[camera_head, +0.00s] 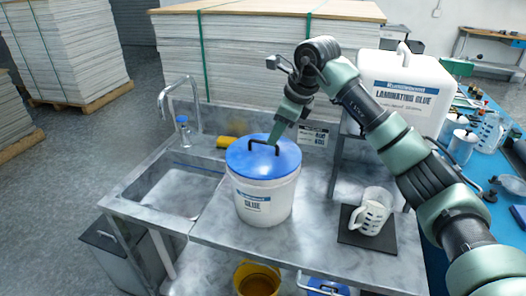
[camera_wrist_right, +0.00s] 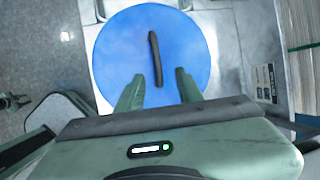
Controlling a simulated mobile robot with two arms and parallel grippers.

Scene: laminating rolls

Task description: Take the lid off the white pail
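The white pail (camera_head: 264,203) labelled glue stands upright on the metal counter, right of the sink. Its blue lid (camera_head: 252,160) sits on top, with a dark bar handle (camera_head: 264,147) across it. In the right wrist view the blue lid (camera_wrist_right: 124,48) fills the middle and the dark handle (camera_wrist_right: 155,58) runs lengthwise. My right gripper (camera_head: 274,140) is above the lid by the handle. In the wrist view its two fingers (camera_wrist_right: 158,88) are apart, with the near end of the handle between them; I cannot tell whether they touch it. My left gripper is not in view.
A sink with a faucet (camera_head: 181,98) is left of the pail, with a small bottle (camera_head: 184,132) and yellow roll (camera_head: 228,142) behind. A measuring jug (camera_head: 372,212) stands on a dark mat at right. A large laminating glue container (camera_head: 406,88) is behind my right arm.

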